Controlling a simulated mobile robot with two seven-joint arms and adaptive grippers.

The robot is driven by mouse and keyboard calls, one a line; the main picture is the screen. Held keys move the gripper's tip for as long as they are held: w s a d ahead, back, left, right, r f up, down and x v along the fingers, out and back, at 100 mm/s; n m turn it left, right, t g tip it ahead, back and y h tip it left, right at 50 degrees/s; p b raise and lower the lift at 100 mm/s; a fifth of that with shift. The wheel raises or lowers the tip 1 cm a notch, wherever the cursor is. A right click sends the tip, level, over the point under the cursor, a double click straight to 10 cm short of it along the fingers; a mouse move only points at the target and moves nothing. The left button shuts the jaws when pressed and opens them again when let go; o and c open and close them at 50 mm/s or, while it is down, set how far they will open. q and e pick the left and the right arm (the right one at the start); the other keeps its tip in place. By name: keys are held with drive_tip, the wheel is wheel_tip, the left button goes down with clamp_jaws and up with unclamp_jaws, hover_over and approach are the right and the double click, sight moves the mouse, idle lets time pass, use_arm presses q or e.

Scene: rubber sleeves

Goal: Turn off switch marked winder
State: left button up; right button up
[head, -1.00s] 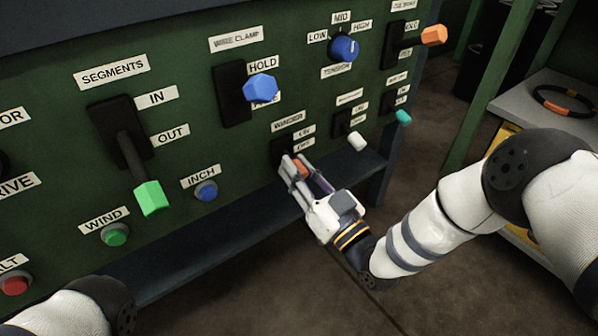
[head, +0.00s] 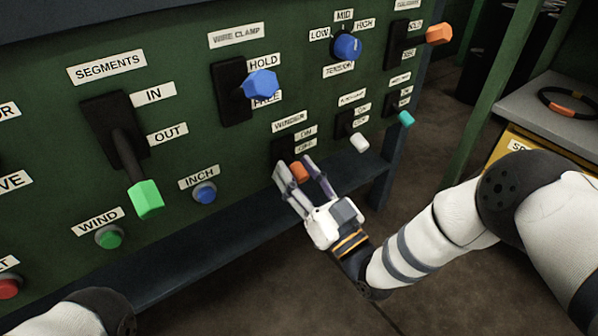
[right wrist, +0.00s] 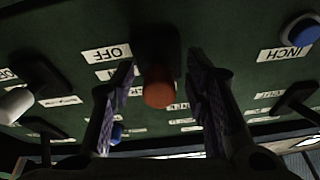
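The switch marked WINDER (head: 287,145) is on the green panel, with a dark plate, ON and OFF labels, and a lever with an orange knob (head: 299,171). The knob hangs low, below the OFF label. My right gripper (head: 297,170) is open, with one finger on each side of the knob. In the right wrist view, the orange knob (right wrist: 158,88) lies between the two spread fingers, with visible gaps on both sides. The OFF label (right wrist: 106,53) shows upside down there. My left gripper is out of view; only part of my left arm shows at the lower left.
A white-knobbed lever (head: 359,143) and a teal-knobbed lever (head: 406,118) are to the right. The blue WIRE CLAMP knob (head: 260,84) is above, and the blue INCH button (head: 204,193) is to the left. A dark blue ledge (head: 235,223) runs below the panel.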

drive_tip(key=v, duration=1.2)
idle(0.3)
